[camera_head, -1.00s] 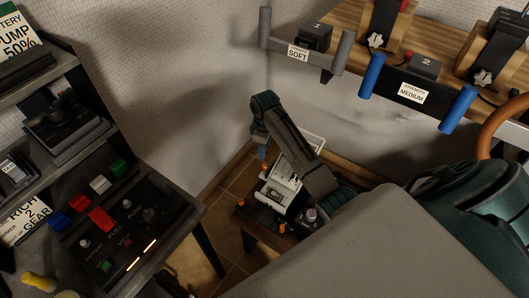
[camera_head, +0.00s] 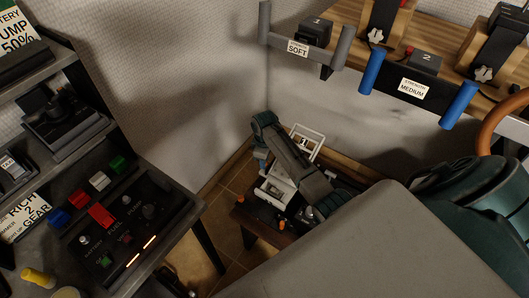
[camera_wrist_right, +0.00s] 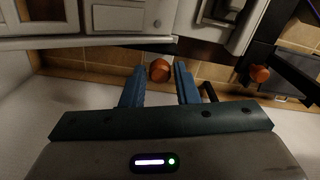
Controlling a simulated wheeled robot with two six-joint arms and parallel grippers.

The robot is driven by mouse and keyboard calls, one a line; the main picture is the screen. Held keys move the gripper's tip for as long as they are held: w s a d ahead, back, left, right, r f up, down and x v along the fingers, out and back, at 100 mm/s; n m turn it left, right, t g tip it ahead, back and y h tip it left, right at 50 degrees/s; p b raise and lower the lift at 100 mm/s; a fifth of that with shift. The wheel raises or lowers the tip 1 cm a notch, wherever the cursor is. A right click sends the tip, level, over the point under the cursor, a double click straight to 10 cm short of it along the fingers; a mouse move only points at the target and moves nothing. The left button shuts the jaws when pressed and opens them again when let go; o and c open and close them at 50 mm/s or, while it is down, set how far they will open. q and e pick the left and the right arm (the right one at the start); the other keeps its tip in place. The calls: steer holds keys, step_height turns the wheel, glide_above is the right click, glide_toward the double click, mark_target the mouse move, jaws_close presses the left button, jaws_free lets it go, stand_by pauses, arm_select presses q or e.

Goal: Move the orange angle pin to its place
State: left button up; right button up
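My right gripper (camera_wrist_right: 160,82) shows in the right wrist view with its two blue fingers apart. A round orange pin end (camera_wrist_right: 160,70) appears in the gap between the fingertips, with a narrow space on each side. I cannot tell how deep it lies between them. A second orange piece (camera_wrist_right: 260,74) is to the right. In the head view my right gripper (camera_head: 261,155) is at the far end of my arm, by the white unit (camera_head: 274,190), its fingertips mostly hidden. Orange pieces show on the dark stand there, at its left (camera_head: 240,198) and front (camera_head: 280,225). My left gripper is out of view.
A dark switch console (camera_head: 125,225) with coloured switches stands at left. A wooden shelf with a grey handle (camera_head: 342,50) and blue handles (camera_head: 371,75) is above right. A white wall is behind the stand. Tiled floor (camera_head: 225,250) lies between console and stand.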

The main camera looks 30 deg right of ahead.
steer(key=c, duration=0.3)
jaws_close()
steer(key=shift+f, duration=1.4)
steer(key=shift+s, duration=0.1)
steer(key=o, duration=0.7)
jaws_free()
steer(key=shift+f, duration=0.1)
steer(key=shift+o, duration=0.2)
step_height(320, 180, up, 10)
steer(key=shift+r, duration=0.45)
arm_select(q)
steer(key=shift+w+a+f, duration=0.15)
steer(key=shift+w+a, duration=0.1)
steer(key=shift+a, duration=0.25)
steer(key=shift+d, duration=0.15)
